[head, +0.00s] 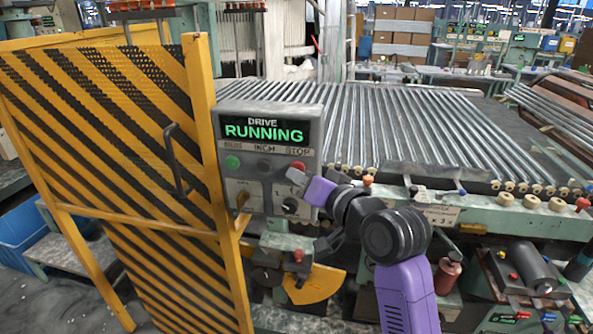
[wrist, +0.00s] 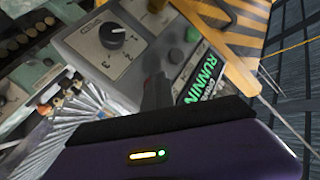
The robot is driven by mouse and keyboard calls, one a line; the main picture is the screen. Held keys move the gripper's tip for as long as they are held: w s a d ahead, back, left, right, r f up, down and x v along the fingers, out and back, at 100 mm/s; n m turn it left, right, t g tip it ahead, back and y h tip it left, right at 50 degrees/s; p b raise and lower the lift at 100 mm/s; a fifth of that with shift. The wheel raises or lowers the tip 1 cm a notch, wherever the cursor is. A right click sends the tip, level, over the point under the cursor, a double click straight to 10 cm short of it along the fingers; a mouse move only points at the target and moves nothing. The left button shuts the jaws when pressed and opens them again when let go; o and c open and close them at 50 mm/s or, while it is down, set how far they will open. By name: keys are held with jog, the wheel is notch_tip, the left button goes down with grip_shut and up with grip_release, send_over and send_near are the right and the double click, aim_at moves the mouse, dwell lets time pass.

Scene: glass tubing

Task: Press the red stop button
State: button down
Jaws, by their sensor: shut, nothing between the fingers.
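A bed of glass tubes (head: 400,125) lies behind and to the right.

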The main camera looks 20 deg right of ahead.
dwell(0.5)
jog(key=shift+s+a+p, duration=0.45)
jog(key=shift+s, duration=0.25)
jog(key=shift+s+a, duration=0.1)
jog(key=shift+s+a+p, duration=0.45)
jog(key=shift+s+a, duration=0.25)
jog(key=shift+s, duration=0.25)
jog(key=shift+s+a+p, duration=0.4)
jog(key=shift+s+a, duration=0.3)
jog(key=shift+s, duration=0.25)
